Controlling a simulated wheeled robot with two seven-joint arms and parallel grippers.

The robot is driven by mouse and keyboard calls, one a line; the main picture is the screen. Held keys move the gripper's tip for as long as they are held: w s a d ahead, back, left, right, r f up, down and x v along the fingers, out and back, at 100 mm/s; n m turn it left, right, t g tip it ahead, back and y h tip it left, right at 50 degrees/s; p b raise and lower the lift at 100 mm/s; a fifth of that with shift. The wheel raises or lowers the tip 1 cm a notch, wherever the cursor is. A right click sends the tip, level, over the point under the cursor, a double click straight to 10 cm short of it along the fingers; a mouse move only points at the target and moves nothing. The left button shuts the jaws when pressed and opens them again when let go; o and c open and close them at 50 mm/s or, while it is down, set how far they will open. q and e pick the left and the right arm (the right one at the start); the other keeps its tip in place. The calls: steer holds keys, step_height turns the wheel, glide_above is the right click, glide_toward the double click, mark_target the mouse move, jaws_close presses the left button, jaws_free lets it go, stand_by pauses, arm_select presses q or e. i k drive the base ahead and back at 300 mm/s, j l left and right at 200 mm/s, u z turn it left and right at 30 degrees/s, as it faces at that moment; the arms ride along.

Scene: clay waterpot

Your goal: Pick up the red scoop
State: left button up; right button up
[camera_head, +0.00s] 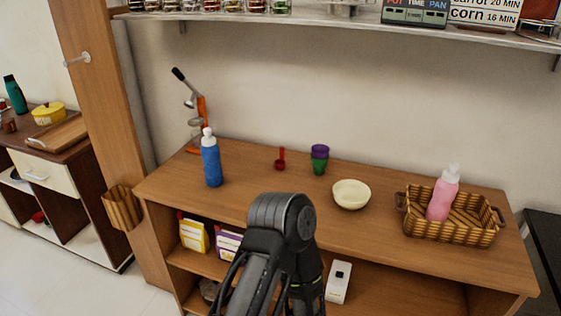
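The red scoop (280,162) is small, with a round bowl and a short handle pointing up in the picture. It is on the wooden counter (255,185) near the back, between a blue bottle and a purple and green cup. Nothing touches it that I can see. A dark link of one of my arms rises at the bottom middle, in front of the counter and below the scoop in the picture. Neither of my grippers shows.
The blue bottle (211,160) and an orange press (200,110) stand left of the scoop. The cup (319,160), a cream bowl (351,195) and a wicker basket (455,232) holding a pink bottle (442,195) are to the right. A shelf (330,16) hangs above.

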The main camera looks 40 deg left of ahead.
mark_target(279, 164)
steer(key=i, duration=1)
steer(key=u, duration=1.8)
